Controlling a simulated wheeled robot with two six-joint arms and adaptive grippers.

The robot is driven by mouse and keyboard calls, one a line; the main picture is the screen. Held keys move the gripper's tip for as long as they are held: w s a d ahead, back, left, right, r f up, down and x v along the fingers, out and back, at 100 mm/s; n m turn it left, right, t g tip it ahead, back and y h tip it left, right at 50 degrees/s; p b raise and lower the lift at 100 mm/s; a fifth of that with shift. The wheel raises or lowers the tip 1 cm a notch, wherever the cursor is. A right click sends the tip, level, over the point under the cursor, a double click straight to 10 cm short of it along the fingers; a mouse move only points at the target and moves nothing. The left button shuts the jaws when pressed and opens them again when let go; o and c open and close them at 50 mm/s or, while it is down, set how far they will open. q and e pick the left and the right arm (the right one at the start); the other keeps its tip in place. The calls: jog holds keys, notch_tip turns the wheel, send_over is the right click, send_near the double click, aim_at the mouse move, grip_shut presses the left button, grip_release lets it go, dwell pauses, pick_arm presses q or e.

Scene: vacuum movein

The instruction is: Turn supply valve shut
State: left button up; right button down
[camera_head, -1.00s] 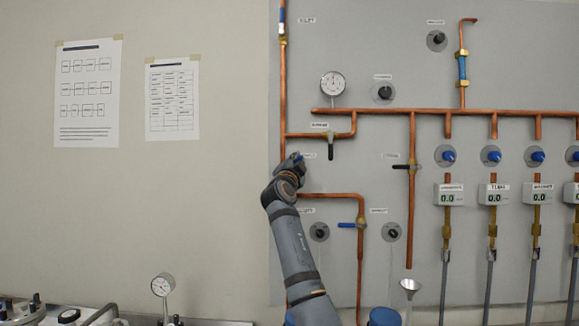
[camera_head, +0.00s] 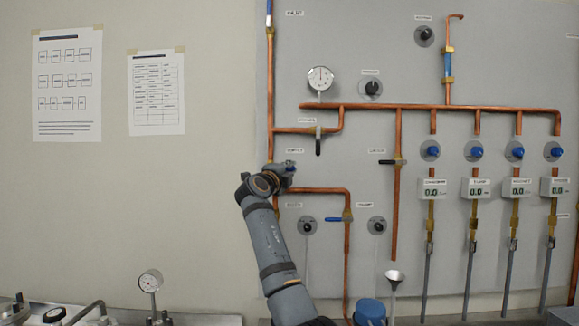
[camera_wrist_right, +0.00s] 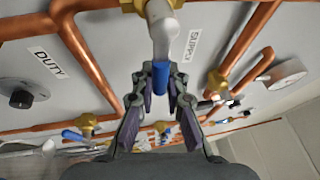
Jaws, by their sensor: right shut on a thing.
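The supply valve's brass body (camera_wrist_right: 150,3) is at the top edge of the right wrist view. Its lever (camera_wrist_right: 163,38) points down the picture, pale grey with a blue end (camera_wrist_right: 161,127). The SUPPLY label (camera_wrist_right: 192,42) is right of it. My right gripper (camera_wrist_right: 160,85) is shut on the lever, one finger on each side. In the head view my right gripper (camera_head: 285,170) is at the left riser pipe, below the gauge. There it hides the valve body and most of the lever. My left gripper is not in view.
A copper branch with a black-handled valve (camera_head: 318,140) is just above right of my gripper. A blue-handled valve (camera_head: 338,219) is lower right. The pressure gauge (camera_head: 320,78) is above. The wall left of the panel is clear apart from two paper sheets (camera_head: 67,85).

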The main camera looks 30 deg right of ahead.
jog(key=shift+f, duration=0.15)
dwell(0.3)
jog(key=c, duration=1.3)
grip_release()
jog(key=shift+c, duration=0.2)
jog(key=v, duration=1.2)
